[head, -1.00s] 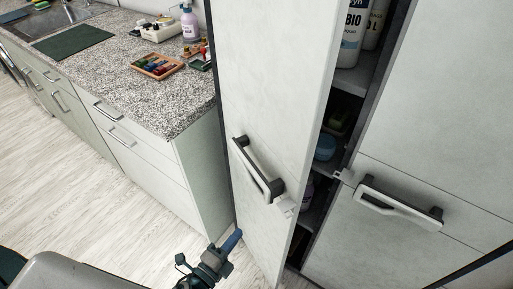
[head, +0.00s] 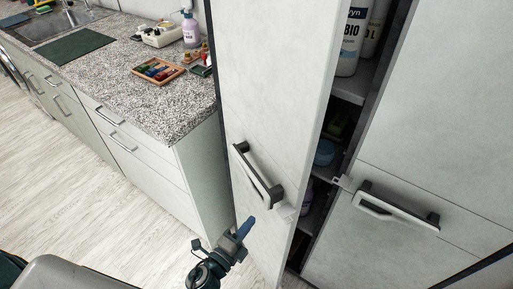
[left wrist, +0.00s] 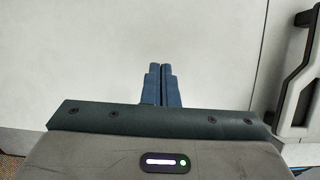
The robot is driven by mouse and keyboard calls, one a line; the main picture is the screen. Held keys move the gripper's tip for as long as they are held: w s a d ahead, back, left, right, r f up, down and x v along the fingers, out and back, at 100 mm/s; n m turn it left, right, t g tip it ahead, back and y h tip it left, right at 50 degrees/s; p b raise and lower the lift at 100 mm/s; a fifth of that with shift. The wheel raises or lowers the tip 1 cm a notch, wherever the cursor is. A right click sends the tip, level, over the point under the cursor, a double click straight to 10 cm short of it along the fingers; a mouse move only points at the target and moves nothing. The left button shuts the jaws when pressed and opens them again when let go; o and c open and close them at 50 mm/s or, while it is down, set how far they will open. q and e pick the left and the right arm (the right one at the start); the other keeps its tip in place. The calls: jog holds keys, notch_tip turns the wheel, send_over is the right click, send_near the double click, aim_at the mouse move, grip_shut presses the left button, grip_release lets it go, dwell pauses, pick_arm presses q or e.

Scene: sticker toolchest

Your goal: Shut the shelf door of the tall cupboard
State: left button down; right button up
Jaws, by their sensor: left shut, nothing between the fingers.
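The shelf door (head: 270,75) of the tall cupboard is a pale grey panel standing partly open. A gap on its right shows the shelves inside. Its handle (head: 258,176), a light bar with dark ends, is on the door's outer face; it also shows at the right edge of the left wrist view (left wrist: 297,75). My left gripper (head: 247,226) is shut and empty, below the handle, in front of the door's lower part. In the left wrist view its blue fingertips (left wrist: 161,68) are together and point at the pale panel; I cannot tell whether they touch it. My right gripper is not in view.
Bottles (head: 351,40) and a blue tub (head: 325,152) stand on the cupboard shelves. A neighbouring door (head: 440,110) with its own handle (head: 398,208) is on the right. A granite counter (head: 120,90) with a tray (head: 158,71) is on the left. The floor (head: 60,190) is clear.

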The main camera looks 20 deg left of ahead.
pick_arm(q)
jog(key=shift+w, duration=0.1)
jog(key=p+x, duration=0.1)
jog(key=x, duration=0.1)
jog(key=shift+w+d, duration=0.1)
jog(key=shift+w, duration=0.15)
jog(key=shift+w+d, duration=0.15)
jog(key=shift+w, duration=0.2)
jog(key=b, duration=0.2)
send_near(261, 208)
jog(key=v, duration=0.3)
jog(key=shift+s+r, duration=0.3)
jog(key=shift+r, duration=0.05)
dwell(0.4)
